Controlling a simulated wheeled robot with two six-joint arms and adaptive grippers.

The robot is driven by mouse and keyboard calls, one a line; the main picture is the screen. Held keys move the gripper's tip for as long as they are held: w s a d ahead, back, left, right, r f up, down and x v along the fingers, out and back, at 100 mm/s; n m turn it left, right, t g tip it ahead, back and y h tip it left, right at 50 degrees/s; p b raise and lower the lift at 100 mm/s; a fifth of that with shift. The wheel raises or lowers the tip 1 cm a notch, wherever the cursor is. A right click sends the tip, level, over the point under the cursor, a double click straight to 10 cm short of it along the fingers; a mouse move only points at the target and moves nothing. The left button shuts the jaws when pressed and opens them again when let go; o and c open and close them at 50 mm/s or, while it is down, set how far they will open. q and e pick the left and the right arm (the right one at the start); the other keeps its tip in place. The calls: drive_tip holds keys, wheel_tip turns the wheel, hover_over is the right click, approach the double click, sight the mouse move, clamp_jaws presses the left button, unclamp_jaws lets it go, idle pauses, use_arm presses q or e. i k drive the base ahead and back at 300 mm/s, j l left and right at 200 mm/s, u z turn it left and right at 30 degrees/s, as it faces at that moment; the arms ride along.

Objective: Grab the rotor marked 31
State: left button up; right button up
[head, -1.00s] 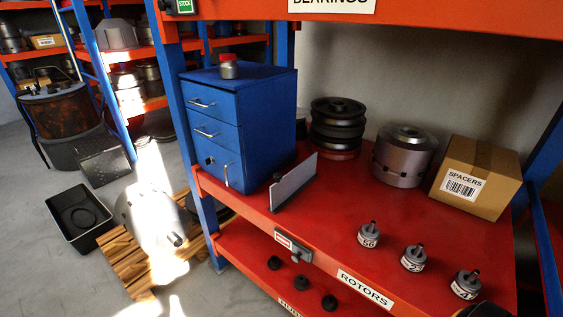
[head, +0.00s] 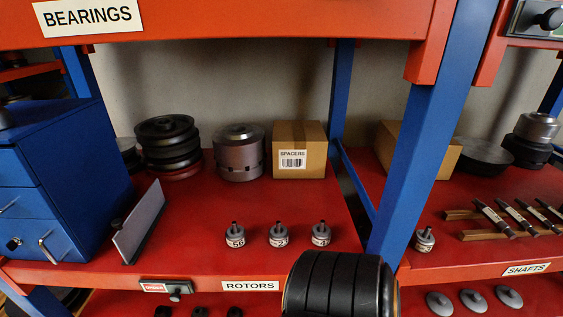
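Three small grey rotors with white number bands stand upright in a row on the red shelf above the ROTORS label: a left rotor (head: 235,235), a middle rotor (head: 279,235) and a right rotor (head: 321,234). The left mark looks like 50, the middle one starts with 2, and the right one seems to start with 4. A similar fourth rotor (head: 425,240) stands alone on the neighbouring shelf, past the blue post; its mark is too small to read. I cannot make out 31 on any of them. Neither gripper's fingers are in view.
A blue post (head: 415,150) separates the two shelf bays. Behind the row stand a SPACERS box (head: 300,150), a metal cylinder (head: 238,153) and black pulleys (head: 167,147). A blue drawer cabinet (head: 50,190) and upright plate (head: 138,222) stand left; shafts (head: 515,217) lie right.

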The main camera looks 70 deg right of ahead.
sight(422, 240)
drive_tip(key=z, duration=3.45)
